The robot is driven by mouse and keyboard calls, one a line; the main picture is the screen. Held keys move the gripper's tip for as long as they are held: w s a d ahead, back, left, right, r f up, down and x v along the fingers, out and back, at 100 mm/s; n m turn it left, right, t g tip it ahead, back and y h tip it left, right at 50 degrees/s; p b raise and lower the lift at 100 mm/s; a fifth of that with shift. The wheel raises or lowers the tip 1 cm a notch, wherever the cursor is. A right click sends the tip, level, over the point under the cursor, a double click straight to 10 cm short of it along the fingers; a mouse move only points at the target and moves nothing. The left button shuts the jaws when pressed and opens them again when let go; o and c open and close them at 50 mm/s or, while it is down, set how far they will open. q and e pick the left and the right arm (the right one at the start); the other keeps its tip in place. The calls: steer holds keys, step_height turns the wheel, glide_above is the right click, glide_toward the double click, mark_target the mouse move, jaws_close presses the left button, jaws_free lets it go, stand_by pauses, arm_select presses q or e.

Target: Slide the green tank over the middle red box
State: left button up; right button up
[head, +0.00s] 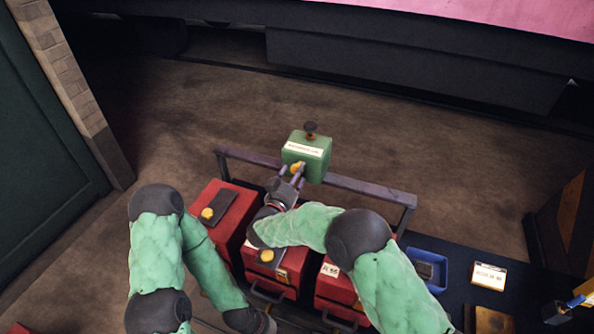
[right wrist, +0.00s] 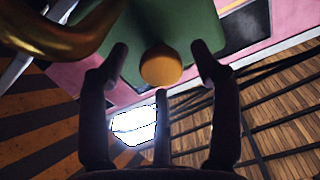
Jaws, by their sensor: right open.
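The green tank (head: 318,165), with a pale label, a dark cap on top and a yellow knob (head: 297,168), is at the back rail behind the red boxes. My right gripper (head: 294,175) is open just in front of it. In the right wrist view the fingers (right wrist: 161,60) stand apart on either side of the yellow knob (right wrist: 161,67), with the tank (right wrist: 170,22) behind; contact cannot be told. The middle red box (head: 288,267) is partly hidden under my right forearm. My left arm reaches down at the left; its gripper does not show.
A left red box (head: 235,215) and a right red box (head: 332,287) flank the middle one. A metal rail (head: 365,190) runs behind them. At right are a blue tray (head: 437,283) and a labelled card (head: 489,276). The floor beyond the rail is clear.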

steer(key=v, duration=0.5)
steer(key=shift+s, duration=0.25)
